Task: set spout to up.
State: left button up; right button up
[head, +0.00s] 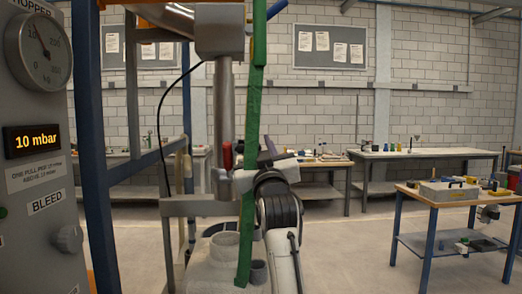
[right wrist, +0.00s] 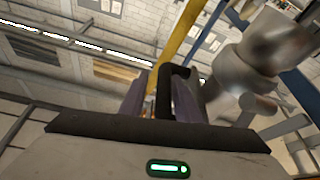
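A grey metal pipe (head: 224,100) hangs down from a housing under the hopper frame. A red part (head: 227,155) sits on its lower stretch, and a short cross-piece shows at its bottom end. I take this assembly to be the spout, but its direction is unclear. My right gripper (head: 266,148) is close to the right of it, behind or beside a green upright. In the right wrist view the two purplish fingers (right wrist: 160,98) stand apart, with a dark bent bar (right wrist: 178,72) at the right finger. The rounded metal spout joint (right wrist: 245,75) is to their right. My left gripper is out of view.
Blue posts (head: 96,130) and the green upright (head: 250,150) flank the pipe. Grey cups (head: 225,247) stand below. A work table (head: 440,197) is at right, with open floor between.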

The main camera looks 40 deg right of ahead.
jog(key=shift+s+a, duration=0.15)
jog(key=shift+a, duration=0.4)
jog(key=b+v, duration=0.2)
jog(key=v, duration=0.7)
jog(key=shift+s+d, duration=0.2)
jog(key=shift+s, duration=0.2)
jog(key=shift+f, duration=0.25)
